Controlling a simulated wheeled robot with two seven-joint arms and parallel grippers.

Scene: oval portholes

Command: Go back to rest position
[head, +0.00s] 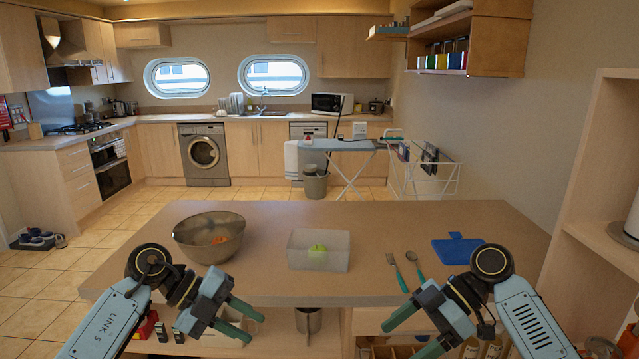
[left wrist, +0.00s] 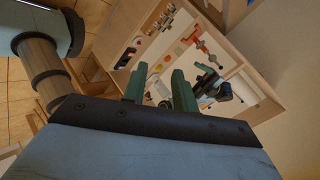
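My left gripper (head: 250,325) is in front of the near edge of the wooden counter (head: 400,225), below the bowl in the head view. Its two green fingers are apart with nothing between them; they also show apart in the left wrist view (left wrist: 158,88). My right gripper (head: 402,338) is in front of the counter's near edge too, below the fork. Its fingers are spread and empty. Both grippers are clear of the objects on the counter.
On the counter are a brown bowl (head: 193,242) with something orange inside, a translucent box (head: 336,262) with a green item, a fork (head: 397,273), a spoon (head: 421,270) and a blue board (head: 457,250). Shelves (head: 592,200) stand at the right.

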